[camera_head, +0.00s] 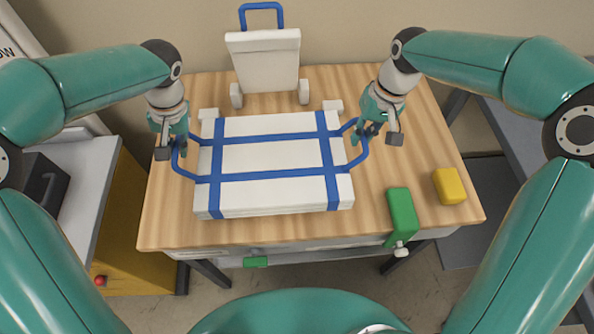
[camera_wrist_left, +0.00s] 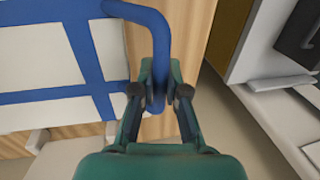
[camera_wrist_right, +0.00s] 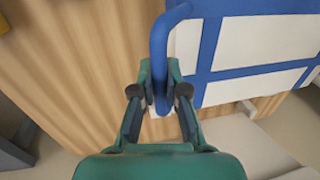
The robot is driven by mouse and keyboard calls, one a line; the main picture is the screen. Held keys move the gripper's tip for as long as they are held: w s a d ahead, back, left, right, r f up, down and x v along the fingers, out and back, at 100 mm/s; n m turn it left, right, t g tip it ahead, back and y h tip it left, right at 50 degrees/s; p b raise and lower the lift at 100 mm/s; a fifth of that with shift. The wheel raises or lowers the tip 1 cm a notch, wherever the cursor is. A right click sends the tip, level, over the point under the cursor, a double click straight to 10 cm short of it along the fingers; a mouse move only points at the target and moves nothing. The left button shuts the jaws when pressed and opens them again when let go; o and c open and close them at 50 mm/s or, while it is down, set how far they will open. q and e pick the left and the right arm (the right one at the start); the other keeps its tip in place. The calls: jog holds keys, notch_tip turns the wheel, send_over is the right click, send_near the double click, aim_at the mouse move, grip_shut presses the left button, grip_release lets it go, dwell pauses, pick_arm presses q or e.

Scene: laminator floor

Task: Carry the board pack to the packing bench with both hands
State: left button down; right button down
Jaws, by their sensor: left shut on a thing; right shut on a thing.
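The board pack (camera_head: 272,158), white with blue straps and a blue loop handle at each side, lies flat on the wooden packing bench (camera_head: 420,230). My left gripper (camera_head: 174,150) is shut on the left handle. The left wrist view shows this blue handle (camera_wrist_left: 158,50) between the fingers (camera_wrist_left: 160,95). My right gripper (camera_head: 370,135) is shut on the right handle. The right wrist view shows that handle (camera_wrist_right: 160,50) between the fingers (camera_wrist_right: 160,95). Whether the pack touches the bench top along its whole underside I cannot tell.
A white stand with a blue loop (camera_head: 264,60) is at the bench's back. A green item (camera_head: 401,212) and a yellow block (camera_head: 449,186) are on the right side. A grey-topped yellow cabinet (camera_head: 95,190) stands left. The right part of the bench is mostly clear.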

jog(key=shift+f, duration=0.1)
